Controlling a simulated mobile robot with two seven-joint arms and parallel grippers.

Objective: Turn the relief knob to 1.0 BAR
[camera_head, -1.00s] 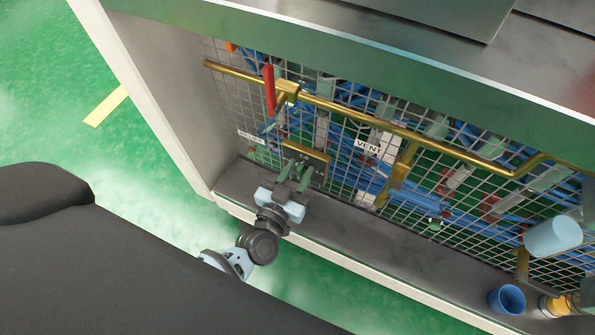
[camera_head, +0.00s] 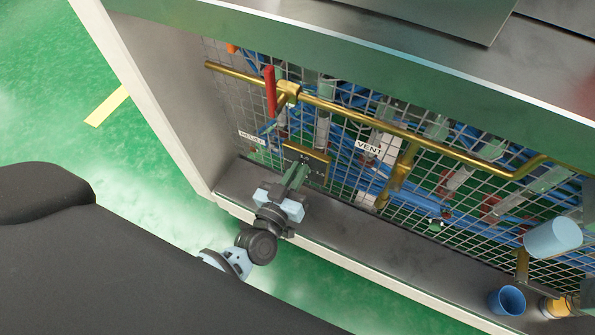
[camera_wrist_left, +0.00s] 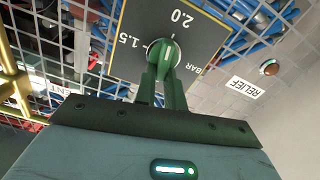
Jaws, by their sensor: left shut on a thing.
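The relief knob (camera_wrist_left: 163,54) is a round green knob with a light pointer line, on a dark dial plate (camera_wrist_left: 205,38) marked 2.0, 1.5 and BAR in the left wrist view. My left gripper (camera_wrist_left: 162,72) is shut on the knob, one finger on each side. The rest of the dial scale, including any 1.0 mark, is hidden or too small to read. In the head view the dial plate (camera_head: 318,165) hangs on the mesh, and my left gripper (camera_head: 297,178) reaches it from below, covering the knob. My right gripper is not in view.
A RELIEF label (camera_wrist_left: 243,87) and a small round indicator (camera_wrist_left: 269,67) sit beside the plate. A brass pipe (camera_head: 340,108) with a red-handled valve (camera_head: 270,90) runs above. A VENT label (camera_head: 368,147) is to the right.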

